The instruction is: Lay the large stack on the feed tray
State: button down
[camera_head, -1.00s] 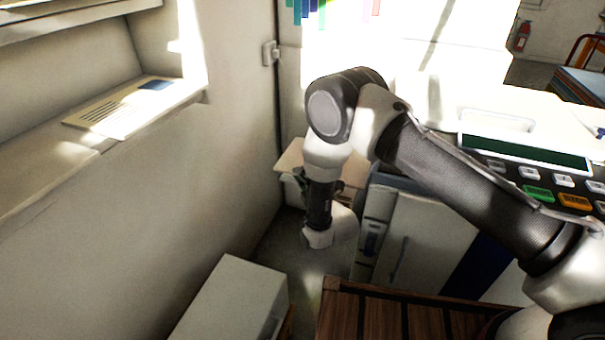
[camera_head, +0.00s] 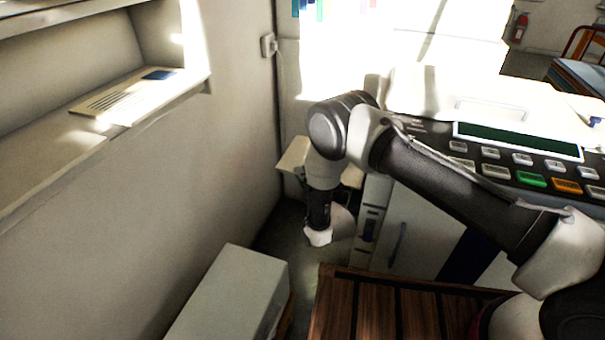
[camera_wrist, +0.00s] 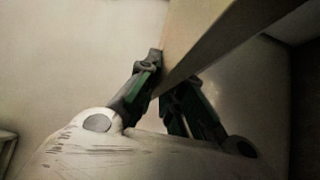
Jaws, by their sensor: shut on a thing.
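In the wrist view, my gripper (camera_wrist: 164,80) is shut on the end of a pale beige slab, which I take for the large stack (camera_wrist: 212,42). The slab runs from the fingertips toward the upper right. In the head view, my wrist and forearm hide the fingertips. A pale flat slab (camera_head: 293,155) shows behind my arm, beside the copier's left side. I cannot tell whether it is the feed tray or the held stack. No other surface is clearly the feed tray.
The copier (camera_head: 410,215) with its button panel stands on the right. A slatted brown wooden top (camera_head: 375,305) and a grey box (camera_head: 232,295) are in front. A wall shelf (camera_head: 150,97) with a printed sheet is at left. Some floor shows between the box and copier.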

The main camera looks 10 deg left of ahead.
jog(key=f, duration=0.1)
jog(key=d+f, duration=0.1)
jog(key=f, duration=0.1)
jog(key=shift+s+d+g, duration=0.15)
jog(key=shift+s+g, duration=0.15)
jog(key=c, duration=1.5)
grip_release()
jog(key=r, duration=0.1)
jog(key=a+r, duration=0.1)
jog(key=r, duration=0.1)
jog(key=w+a+r, duration=0.1)
jog(key=shift+r, duration=0.15)
jog(key=r, duration=0.9)
jog(key=shift+s+d, duration=0.2)
jog(key=shift+d, duration=0.1)
